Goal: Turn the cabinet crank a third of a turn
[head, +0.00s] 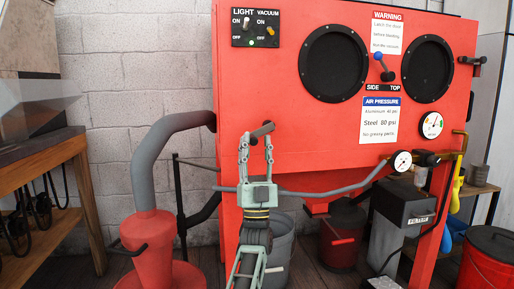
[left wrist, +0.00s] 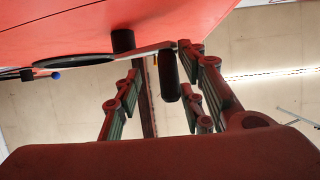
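The cabinet crank (head: 263,130) is on the lower left of the red cabinet's front, with a dark grip. In the left wrist view its round hub (left wrist: 123,40) meets the red panel, a grey arm runs right from it, and the black grip (left wrist: 168,78) hangs from the arm's end. My left gripper (head: 256,145) points up at the crank in the head view. Its fingers (left wrist: 165,95) are spread on both sides of the grip, which sits nearer the right-hand fingers, with a gap on the left. Contact on the right is unclear. My right gripper is not in view.
The red cabinet (head: 290,90) has two round black ports and a blue-tipped lever (head: 384,68) between them. A grey hose (head: 335,190) crosses below the crank, behind my gripper. A red cyclone with a grey pipe (head: 160,140) stands left. A wooden bench (head: 85,195) is farther left.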

